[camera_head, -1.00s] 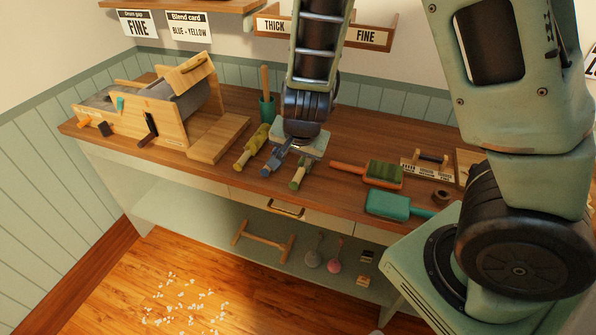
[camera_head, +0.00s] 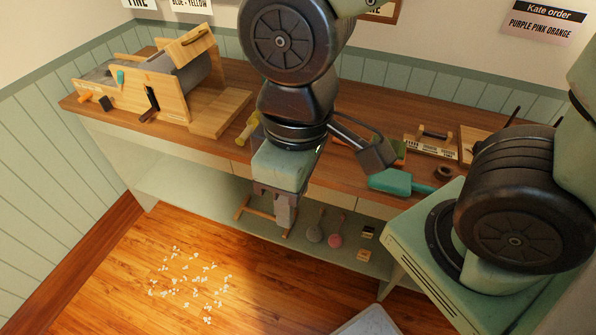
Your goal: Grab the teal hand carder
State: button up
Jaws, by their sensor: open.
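The teal hand carder (camera_head: 392,182) lies flat near the front edge of the table, right of centre, its handle pointing right. My gripper (camera_head: 284,214) hangs pointing down in front of the table's front edge, left of the teal carder and apart from it. It is open, with nothing seen between its fingers. My arm covers much of the table's middle. A dark part of my arm stands just behind the teal carder's left end.
An orange-handled carder is mostly hidden behind my arm. A lower shelf (camera_head: 190,200) holds small tools. White bits (camera_head: 190,285) lie on the floor.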

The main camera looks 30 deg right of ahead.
aim_at(391, 181)
jog(key=i+j, duration=0.3)
jog(key=j, duration=0.15)
jog(key=i+j, duration=0.25)
jog(key=j, duration=0.2)
jog(key=i+j+z, duration=0.15)
jog(key=z, duration=0.25)
jog(key=j+z, duration=0.4)
jog(key=i+j+z, duration=0.1)
jog(key=j+z, duration=0.15)
jog(key=z, duration=0.75)
